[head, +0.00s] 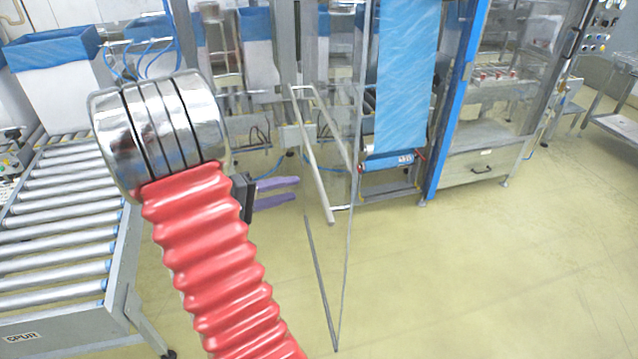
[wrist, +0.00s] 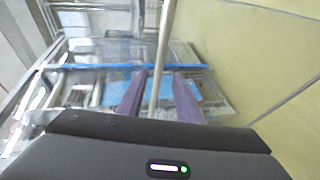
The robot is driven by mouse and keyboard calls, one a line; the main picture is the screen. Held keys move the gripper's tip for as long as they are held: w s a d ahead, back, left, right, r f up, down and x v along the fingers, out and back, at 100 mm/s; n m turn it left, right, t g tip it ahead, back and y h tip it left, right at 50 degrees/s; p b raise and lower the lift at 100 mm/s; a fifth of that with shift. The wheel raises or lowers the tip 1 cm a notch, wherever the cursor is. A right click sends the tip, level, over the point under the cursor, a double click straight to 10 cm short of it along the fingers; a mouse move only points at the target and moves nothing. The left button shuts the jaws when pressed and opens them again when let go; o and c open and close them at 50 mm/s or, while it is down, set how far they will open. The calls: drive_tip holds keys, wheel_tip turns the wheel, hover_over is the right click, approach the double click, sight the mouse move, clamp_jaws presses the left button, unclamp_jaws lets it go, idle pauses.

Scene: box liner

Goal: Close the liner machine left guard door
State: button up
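The liner machine's clear left guard door (head: 322,290) stands open in the head view, swung out from the machine and seen almost edge-on. Its thin frame reaches low near the floor. A long pale handle bar (head: 314,165) runs down the door at a slant. My gripper (head: 297,189) is left of the bar, its two purple fingers apart, with a small gap to the bar in the picture. In the wrist view my gripper (wrist: 160,76) is open, and the bar (wrist: 165,40) shows between the fingers. I cannot tell its exact depth. Nothing is held.
A roller conveyor (head: 65,235) stands at the left, with a blue-lined white box (head: 65,90) behind it. The machine's blue upright (head: 450,110) and blue liner film (head: 405,70) are behind the door. The yellow floor (head: 480,280) at the right is clear.

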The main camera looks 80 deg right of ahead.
sight(320, 179)
drive_tip(key=x, duration=1)
drive_tip(key=shift+s+d, duration=0.25)
drive_tip(key=shift+c, duration=0.2)
drive_tip(key=shift+f, duration=0.1)
clamp_jaws()
